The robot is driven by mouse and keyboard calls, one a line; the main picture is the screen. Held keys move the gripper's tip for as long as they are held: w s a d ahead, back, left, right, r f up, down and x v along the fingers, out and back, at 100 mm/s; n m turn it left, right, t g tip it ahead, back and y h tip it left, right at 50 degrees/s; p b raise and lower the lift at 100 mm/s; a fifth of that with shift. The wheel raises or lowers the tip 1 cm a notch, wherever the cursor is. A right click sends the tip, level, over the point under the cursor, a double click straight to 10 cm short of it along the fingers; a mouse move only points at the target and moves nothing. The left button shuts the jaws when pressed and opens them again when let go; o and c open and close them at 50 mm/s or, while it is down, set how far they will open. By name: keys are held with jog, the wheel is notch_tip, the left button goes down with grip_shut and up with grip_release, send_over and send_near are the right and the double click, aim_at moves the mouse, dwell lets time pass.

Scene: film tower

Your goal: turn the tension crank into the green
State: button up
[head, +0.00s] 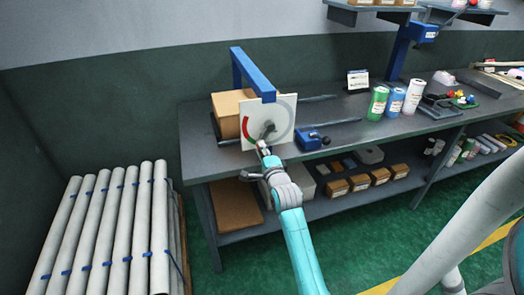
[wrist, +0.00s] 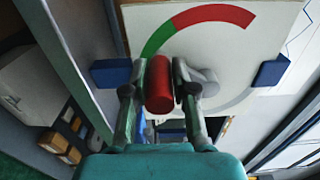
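The tension crank's white dial panel (head: 284,108) stands upright at the front of the workbench, under a blue frame. Its ring has a red arc (head: 245,127), a short green arc and a grey remainder. In the wrist view the red arc (wrist: 213,15) and the green arc (wrist: 158,39) lie just beyond my gripper (wrist: 159,85). The crank's red handle (wrist: 158,88) is between my two fingers, which close in on both sides of it. In the head view my gripper (head: 263,148) is at the lower front of the dial. The crank's pointer is not clear.
Bottles, including a green one (head: 377,103), stand farther right. Long white tubes (head: 108,230) lean at lower left. A shelf with boxes runs under the bench.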

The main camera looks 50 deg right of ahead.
jog(key=shift+o, duration=1.4)
jog(key=shift+s, duration=0.1)
jog(key=v, duration=1.2)
jog(key=s+a+f+n+y, duration=0.2)
jog(key=s+a+f+n, duration=0.35)
jog(key=a, duration=0.45)
jog(key=s+a+f+n+y, duration=0.2)
jog(key=s+a+f+n, duration=0.3)
jog(key=a, duration=0.5)
jog(key=s+a+r+n+y, duration=0.1)
jog(key=s+a+n+y, duration=0.1)
jog(key=s, duration=0.5)
jog(key=s+a+r+n+y, duration=0.1)
jog(key=s+a+n+y, duration=0.1)
jog(key=s+a+n, duration=0.3)
jog(key=s+a+r+n+y, duration=0.1)
jog(key=s+a+n+y, duration=0.1)
jog(key=s+a+n, duration=0.2)
jog(key=s+n, duration=0.3)
jog(key=s, duration=0.2)
jog(key=shift+a, duration=0.15)
